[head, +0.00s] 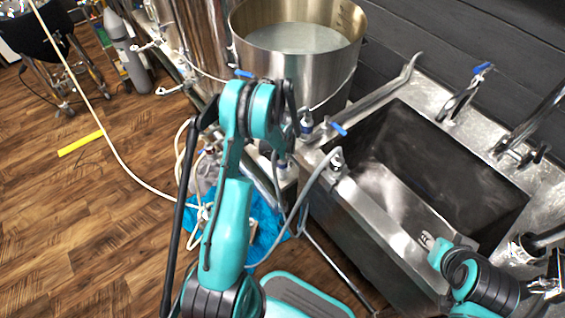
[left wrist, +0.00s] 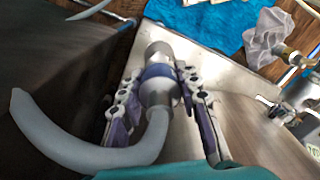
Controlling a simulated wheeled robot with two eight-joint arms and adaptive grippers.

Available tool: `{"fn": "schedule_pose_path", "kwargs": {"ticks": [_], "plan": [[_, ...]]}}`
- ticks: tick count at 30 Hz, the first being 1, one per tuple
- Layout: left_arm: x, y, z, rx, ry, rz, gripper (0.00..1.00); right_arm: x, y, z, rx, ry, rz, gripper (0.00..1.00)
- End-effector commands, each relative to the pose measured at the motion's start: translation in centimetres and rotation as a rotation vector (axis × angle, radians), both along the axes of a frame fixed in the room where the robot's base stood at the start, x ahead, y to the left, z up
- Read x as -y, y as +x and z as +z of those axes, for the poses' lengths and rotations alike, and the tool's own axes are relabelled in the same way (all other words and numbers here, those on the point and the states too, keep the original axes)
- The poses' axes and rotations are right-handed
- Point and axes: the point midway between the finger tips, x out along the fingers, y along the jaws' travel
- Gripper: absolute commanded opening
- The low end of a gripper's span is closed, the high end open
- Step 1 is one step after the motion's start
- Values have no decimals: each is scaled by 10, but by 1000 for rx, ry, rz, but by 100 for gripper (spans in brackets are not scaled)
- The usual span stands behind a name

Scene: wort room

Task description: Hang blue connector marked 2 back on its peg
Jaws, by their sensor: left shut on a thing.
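My left gripper (head: 283,158) is mostly hidden behind its own arm in the head view, between the kettle and the sink corner. In the left wrist view its fingers (left wrist: 160,105) are shut on a metal connector (left wrist: 157,73) with a blue band. A grey hose (left wrist: 105,158) bends from the connector toward the left. No number can be read on it. A grey hose (head: 306,190) also shows in the head view; I cannot tell if it is the same one. No peg can be made out. My right gripper (head: 427,240) is small at the sink's near rim, its jaws unclear.
The steel sink (head: 385,235) is on the right, with blue-handled valves behind it. A large open kettle (head: 255,65) stands at the back. A blue cloth (head: 268,232) and pale hoses lie on the floor. A yellow strip (head: 80,143) marks open floor at left.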

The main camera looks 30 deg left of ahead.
Motion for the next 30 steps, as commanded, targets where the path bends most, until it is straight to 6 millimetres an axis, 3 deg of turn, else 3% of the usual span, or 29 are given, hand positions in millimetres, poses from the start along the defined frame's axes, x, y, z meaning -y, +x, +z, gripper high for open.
{"fn": "schedule_pose_path", "kwargs": {"ticks": [10, 30], "plan": [[0, 0, -20, 0, 0, 0, 0, 0, 0, -10, 0, 0, 0, 36], [0, 0, -42, 0, 0, 0, 0, 0, 0, -9, 0, 0, 0, 36]]}}
